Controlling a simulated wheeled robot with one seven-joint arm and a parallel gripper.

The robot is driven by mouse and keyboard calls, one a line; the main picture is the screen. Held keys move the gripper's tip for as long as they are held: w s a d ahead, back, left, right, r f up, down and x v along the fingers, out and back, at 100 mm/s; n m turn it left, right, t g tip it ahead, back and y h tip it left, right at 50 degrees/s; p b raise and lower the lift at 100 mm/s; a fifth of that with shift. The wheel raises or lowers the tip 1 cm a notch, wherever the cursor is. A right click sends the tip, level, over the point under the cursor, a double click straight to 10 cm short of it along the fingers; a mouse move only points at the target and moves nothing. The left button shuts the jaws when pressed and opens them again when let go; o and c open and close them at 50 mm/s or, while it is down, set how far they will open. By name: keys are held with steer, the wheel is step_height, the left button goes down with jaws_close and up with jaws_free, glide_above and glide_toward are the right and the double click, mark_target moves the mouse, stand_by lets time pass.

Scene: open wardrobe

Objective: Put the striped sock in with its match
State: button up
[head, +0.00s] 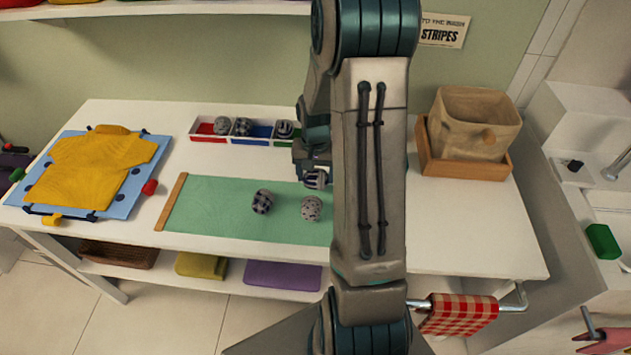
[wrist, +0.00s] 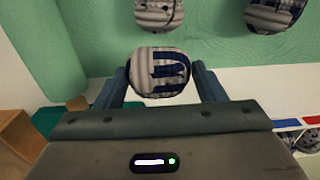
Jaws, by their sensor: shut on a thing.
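My gripper (head: 312,172) is shut on a rolled striped sock (head: 316,181), grey-white with dark blue stripes, near the back edge of the green mat (head: 190,215). In the wrist view the sock (wrist: 160,72) sits between the two fingers. Two other rolled socks lie on the mat: a dark-patterned one (head: 262,201) and a light speckled one (head: 311,208). Behind the mat is a row of red (head: 203,137), blue (head: 250,141) and green (head: 280,143) compartments. Rolled socks (head: 222,125), (head: 242,127) and (head: 284,128) sit in them; their patterns are too small to tell surely.
A yellow shirt (head: 95,165) lies on a blue board (head: 130,195) at left. A fabric bin (head: 470,125) in a wooden tray (head: 465,168) stands at right. A sign reading STRIPES (head: 441,32) hangs on the wall. My arm hides part of the table's middle.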

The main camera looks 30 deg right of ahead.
mark_target(316, 184)
steer(key=shift+f+p, duration=0.35)
steer(key=shift+f, duration=1.65)
steer(key=shift+f, duration=0.2)
steer(key=o, duration=0.8)
steer(key=shift+r, duration=0.1)
steer(key=shift+c, duration=0.2)
